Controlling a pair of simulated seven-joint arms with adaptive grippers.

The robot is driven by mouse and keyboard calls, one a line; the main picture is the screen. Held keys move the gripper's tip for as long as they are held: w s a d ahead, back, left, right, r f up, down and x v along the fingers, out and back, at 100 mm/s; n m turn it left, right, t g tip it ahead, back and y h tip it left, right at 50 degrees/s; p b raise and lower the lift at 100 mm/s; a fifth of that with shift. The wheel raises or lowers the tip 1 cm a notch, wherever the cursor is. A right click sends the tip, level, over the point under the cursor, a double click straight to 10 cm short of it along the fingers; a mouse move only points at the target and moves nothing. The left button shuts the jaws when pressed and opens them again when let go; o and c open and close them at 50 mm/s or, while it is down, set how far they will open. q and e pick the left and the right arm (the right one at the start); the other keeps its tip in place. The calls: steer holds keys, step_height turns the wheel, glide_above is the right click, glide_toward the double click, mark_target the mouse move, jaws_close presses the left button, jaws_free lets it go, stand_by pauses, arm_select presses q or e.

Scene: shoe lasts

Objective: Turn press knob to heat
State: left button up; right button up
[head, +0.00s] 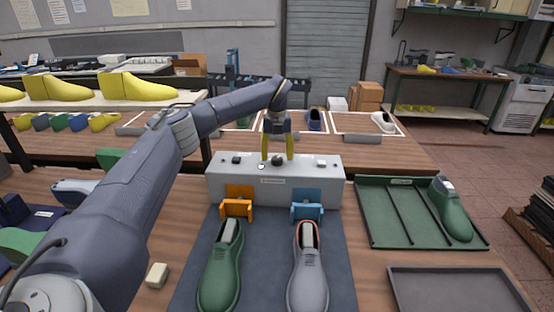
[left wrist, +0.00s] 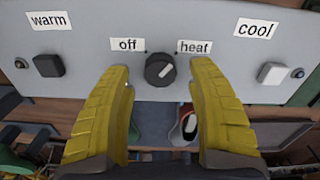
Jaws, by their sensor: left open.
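In the head view the knob (head: 277,160) shows small on the box top. My left gripper (head: 277,154) is open, its yellow fingers pointing down at the box. In the left wrist view the fingers (left wrist: 160,78) stand on either side of the knob, with gaps between. My right gripper is out of view.
A black button (left wrist: 48,65) by "warm" and a white button (left wrist: 272,73) by "cool" flank the knob. Orange (head: 238,205) and blue (head: 307,207) holders stand before the box, with a green (head: 220,275) and a grey shoe (head: 308,280) on the mat.

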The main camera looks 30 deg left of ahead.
arm_select(q)
steer(key=shift+f, duration=0.9)
steer(key=shift+c, duration=0.4)
